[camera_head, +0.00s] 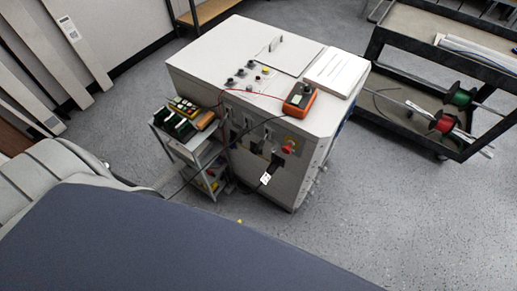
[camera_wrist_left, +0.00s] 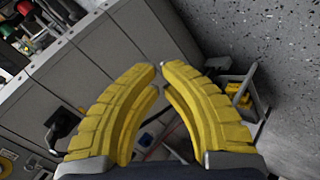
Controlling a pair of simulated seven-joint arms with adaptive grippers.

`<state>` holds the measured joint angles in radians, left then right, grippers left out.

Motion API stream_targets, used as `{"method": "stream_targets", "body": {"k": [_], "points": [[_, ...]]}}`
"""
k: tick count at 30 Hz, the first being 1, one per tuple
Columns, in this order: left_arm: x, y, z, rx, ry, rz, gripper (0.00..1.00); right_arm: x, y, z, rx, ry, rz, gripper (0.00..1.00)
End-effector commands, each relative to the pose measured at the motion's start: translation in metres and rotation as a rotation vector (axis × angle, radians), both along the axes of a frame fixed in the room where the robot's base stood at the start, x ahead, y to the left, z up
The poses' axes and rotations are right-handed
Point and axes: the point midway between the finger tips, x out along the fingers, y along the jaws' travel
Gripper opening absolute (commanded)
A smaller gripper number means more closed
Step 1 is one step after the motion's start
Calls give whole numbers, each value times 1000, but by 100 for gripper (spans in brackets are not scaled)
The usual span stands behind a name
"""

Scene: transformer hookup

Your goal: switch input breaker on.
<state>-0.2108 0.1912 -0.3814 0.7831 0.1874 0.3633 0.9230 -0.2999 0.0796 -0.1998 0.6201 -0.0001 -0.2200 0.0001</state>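The grey transformer cabinet (camera_head: 240,75) stands in the middle of the head view. In the left wrist view the cabinet face (camera_wrist_left: 85,70) fills the left side, with a black switch-like part (camera_wrist_left: 62,125) left of the fingers. My left gripper (camera_wrist_left: 161,67) shows two yellow fingers with a narrow empty gap, touching nothing visible. My right gripper is not in view.
A small cart (camera_head: 195,150) with tools stands left of the cabinet. An orange meter (camera_head: 299,99) with a red lead and a white stack (camera_head: 337,72) lie on top. A dark rack (camera_head: 440,100) with wire spools stands right. The floor (camera_head: 400,215) is clear at the right front.

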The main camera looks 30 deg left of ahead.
Motion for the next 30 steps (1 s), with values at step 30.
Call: {"method": "stream_targets", "body": {"k": [30], "points": [[173,32,238,-1835,-377,650,0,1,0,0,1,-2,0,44]]}}
